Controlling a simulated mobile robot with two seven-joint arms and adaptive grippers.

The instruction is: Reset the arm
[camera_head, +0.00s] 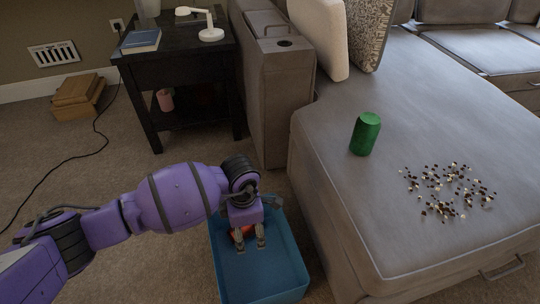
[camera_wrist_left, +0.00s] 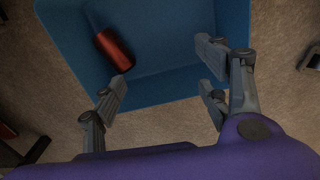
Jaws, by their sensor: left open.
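My left arm reaches in from the left in the head view. Its purple left gripper (camera_head: 250,247) hangs over a blue bin (camera_head: 268,280) on the carpet. In the left wrist view the left gripper (camera_wrist_left: 160,83) has its fingers spread wide, with nothing between them. A red can (camera_wrist_left: 114,50) lies on its side inside the blue bin (camera_wrist_left: 165,84), apart from the fingers. In the head view the red can (camera_head: 240,233) is mostly hidden behind the gripper. My right gripper is not in view.
A grey sofa (camera_head: 340,215) stands right of the bin, carrying a green can (camera_head: 365,134) and scattered dark and pale bits (camera_head: 447,190). A black side table (camera_head: 180,63) holds a blue book (camera_head: 141,41) and white lamp (camera_head: 210,32). Carpet at lower left carries a cable.

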